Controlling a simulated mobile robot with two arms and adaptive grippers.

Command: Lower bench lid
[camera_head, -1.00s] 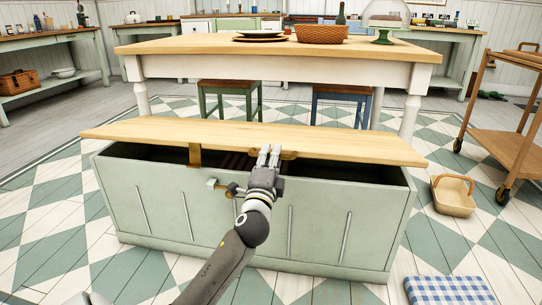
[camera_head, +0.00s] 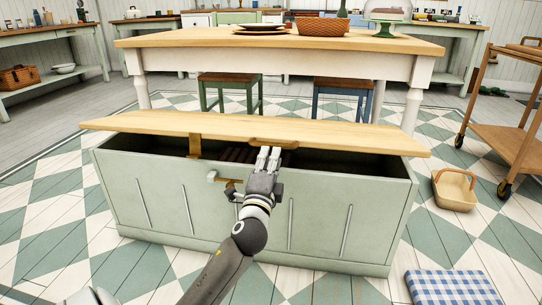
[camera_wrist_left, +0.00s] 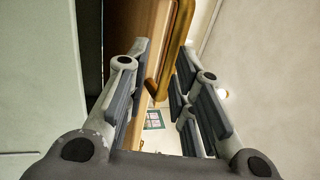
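The pale green bench (camera_head: 165,195) has a light wood lid (camera_head: 330,133) that is partly open, with a dark gap below its front edge. A brass handle (camera_head: 273,142) is on the lid's front edge. It also shows in the left wrist view (camera_wrist_left: 180,50). My left gripper (camera_head: 270,158) is just in front of and below the handle. In the left wrist view the fingers of this gripper (camera_wrist_left: 160,85) are apart, with the handle at or beyond the tips. I cannot tell if they touch it. My right gripper is not in view.
A brass latch part (camera_head: 222,179) sits on the bench front. A wood-topped table (camera_head: 200,40) stands behind the bench. A basket (camera_head: 454,190) and a blue checked cushion (camera_head: 453,287) lie on the floor at the right, near a wooden trolley (camera_head: 505,142).

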